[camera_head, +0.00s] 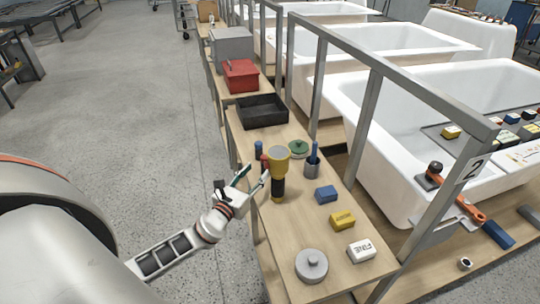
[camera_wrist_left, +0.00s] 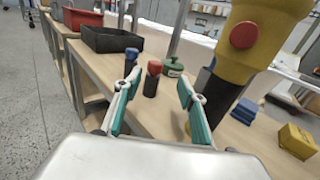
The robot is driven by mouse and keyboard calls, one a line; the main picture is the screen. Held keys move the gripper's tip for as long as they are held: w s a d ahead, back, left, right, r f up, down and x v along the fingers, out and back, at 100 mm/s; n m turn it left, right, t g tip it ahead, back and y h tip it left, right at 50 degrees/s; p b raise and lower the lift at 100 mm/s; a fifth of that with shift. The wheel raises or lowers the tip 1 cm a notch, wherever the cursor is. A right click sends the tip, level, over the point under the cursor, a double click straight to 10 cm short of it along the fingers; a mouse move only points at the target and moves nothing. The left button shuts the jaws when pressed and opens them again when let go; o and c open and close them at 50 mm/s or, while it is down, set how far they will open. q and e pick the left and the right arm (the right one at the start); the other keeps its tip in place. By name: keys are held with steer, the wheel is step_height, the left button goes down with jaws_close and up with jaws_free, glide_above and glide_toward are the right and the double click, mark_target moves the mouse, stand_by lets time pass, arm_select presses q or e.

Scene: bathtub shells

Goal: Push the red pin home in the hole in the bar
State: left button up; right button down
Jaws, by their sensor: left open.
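A small black post with a red top (camera_head: 264,158) stands on the wooden bench; it may be the red pin. In the left wrist view the red-topped post (camera_wrist_left: 153,76) shows between my fingers, beyond their tips. My left gripper (camera_head: 257,171) is open and empty at the bench's left edge, and its teal finger pads (camera_wrist_left: 160,80) show in the wrist view. I cannot make out a bar with a hole for certain. My right gripper is not in view.
A yellow and black tool (camera_head: 277,165) stands close right of my gripper; its red button (camera_wrist_left: 244,35) shows. A blue-topped post (camera_head: 259,149), green disc (camera_head: 298,147), blue block (camera_head: 326,194), yellow block (camera_head: 342,220) and grey lidded disc (camera_head: 311,265) share the bench.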

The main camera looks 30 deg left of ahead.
mark_target(263, 160)
arm_select(q)
steer(key=shift+w+a, duration=0.2)
steer(key=shift+w, duration=1)
steer(key=shift+w+r, duration=0.2)
steer(key=shift+w, duration=0.35)
steer(key=w, duration=0.2)
steer(key=w+a, duration=0.1)
steer(key=w, duration=0.1)
steer(key=shift+a+f+b, duration=0.1)
steer(key=shift+f+b, duration=0.1)
steer(key=shift+b, duration=0.1)
steer(key=shift+w, duration=0.55)
jaws_close()
